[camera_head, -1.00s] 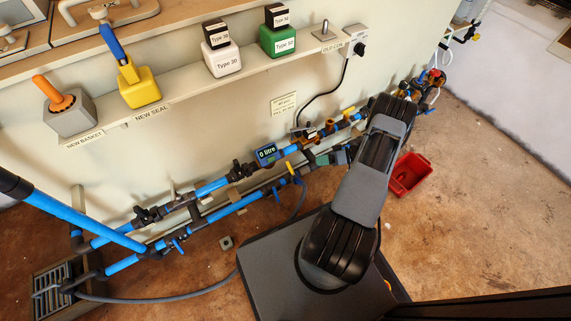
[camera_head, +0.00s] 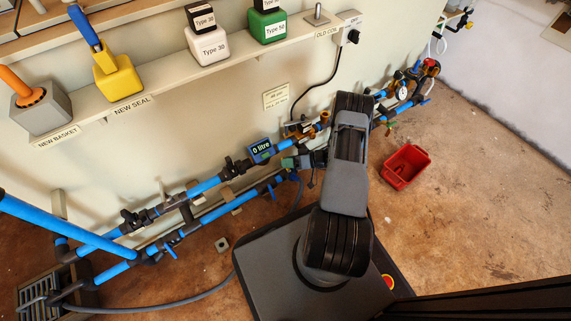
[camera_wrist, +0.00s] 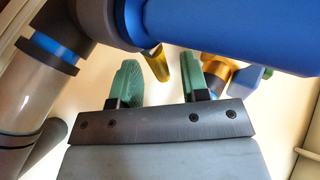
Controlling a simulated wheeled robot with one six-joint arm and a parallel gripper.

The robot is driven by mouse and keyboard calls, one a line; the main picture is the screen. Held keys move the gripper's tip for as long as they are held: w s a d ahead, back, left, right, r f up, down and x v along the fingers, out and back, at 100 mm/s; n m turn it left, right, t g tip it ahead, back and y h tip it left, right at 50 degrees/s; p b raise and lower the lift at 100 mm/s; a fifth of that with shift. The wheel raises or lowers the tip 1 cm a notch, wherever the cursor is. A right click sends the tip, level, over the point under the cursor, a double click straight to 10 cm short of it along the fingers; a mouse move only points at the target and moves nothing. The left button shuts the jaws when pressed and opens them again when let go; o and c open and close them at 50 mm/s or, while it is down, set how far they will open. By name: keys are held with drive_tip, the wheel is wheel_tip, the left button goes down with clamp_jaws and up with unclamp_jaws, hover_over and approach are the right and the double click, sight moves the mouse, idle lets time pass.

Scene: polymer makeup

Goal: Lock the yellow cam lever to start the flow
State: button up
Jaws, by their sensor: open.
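A yellow lever (camera_wrist: 160,64), which looks like the cam lever, shows in the wrist view just below a thick blue pipe (camera_wrist: 230,32). It lies in the gap between my two green fingertips, near their far ends. My gripper (camera_wrist: 160,80) is open, with clear space on both sides of the lever; I cannot tell its exact depth. In the head view my gripper (camera_head: 290,162) is at the lower blue pipe, just below the blue "0 litre" meter (camera_head: 261,150). I cannot make out the lever there; the gripper seems to cover it.
A brass fitting with a blue handle (camera_wrist: 247,78) is close to the right fingertip. A shelf (camera_head: 190,85) with labelled blocks is above the pipes. A red bin (camera_head: 405,168) stands on open floor.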

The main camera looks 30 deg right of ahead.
drive_tip(key=shift+w+a+f, duration=0.2)
drive_tip(key=shift+w+a, duration=0.15)
drive_tip(key=shift+a, duration=0.25)
drive_tip(key=shift+c, duration=0.4)
clamp_jaws()
